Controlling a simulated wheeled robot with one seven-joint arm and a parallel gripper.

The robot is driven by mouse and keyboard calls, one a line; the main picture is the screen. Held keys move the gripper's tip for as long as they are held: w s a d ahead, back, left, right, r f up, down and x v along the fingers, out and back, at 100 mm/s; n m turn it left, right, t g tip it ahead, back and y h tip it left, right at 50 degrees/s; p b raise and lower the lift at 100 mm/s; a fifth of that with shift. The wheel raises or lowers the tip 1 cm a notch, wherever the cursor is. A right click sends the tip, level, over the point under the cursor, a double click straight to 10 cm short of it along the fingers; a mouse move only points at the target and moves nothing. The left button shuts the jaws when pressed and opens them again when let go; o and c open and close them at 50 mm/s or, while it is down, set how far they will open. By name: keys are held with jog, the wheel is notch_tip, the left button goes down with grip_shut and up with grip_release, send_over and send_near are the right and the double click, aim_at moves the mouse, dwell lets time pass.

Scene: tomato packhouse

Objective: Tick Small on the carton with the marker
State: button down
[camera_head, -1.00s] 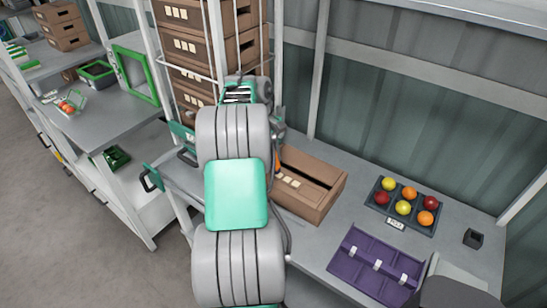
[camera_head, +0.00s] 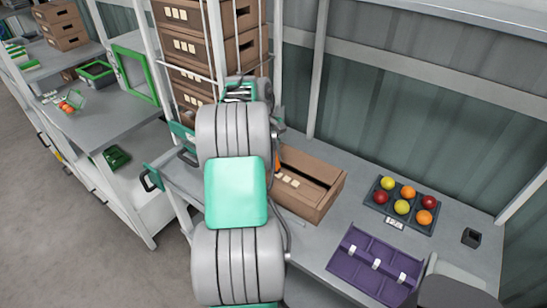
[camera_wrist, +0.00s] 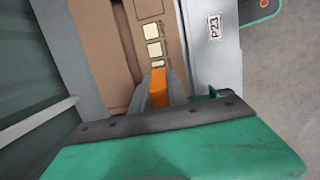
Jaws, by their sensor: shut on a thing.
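The brown carton (camera_head: 316,193) stands open on the bench, right of my arm in the head view. My gripper (camera_wrist: 158,92) is shut on the orange marker (camera_wrist: 159,84), which lies over the lower end of that column. The marker's tip is hidden, so I cannot tell whether it touches the carton. In the head view my arm hides most of the gripper.
A dark tray of tomatoes (camera_head: 395,222) and a purple divided tray (camera_head: 342,267) are on the bench to the right, with a small dark cup (camera_head: 471,237). Stacked cartons (camera_head: 185,50) stand behind my arm. Bench space between carton and trays is clear.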

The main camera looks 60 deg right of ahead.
jog(key=shift+f, duration=0.5)
dwell(0.4)
jog(key=shift+s+d, duration=0.35)
jog(key=shift+s, duration=0.1)
dwell(0.3)
notch_tip(320, 180, up, 6)
jog(key=p, duration=0.7)
jog(key=shift+r, duration=0.15)
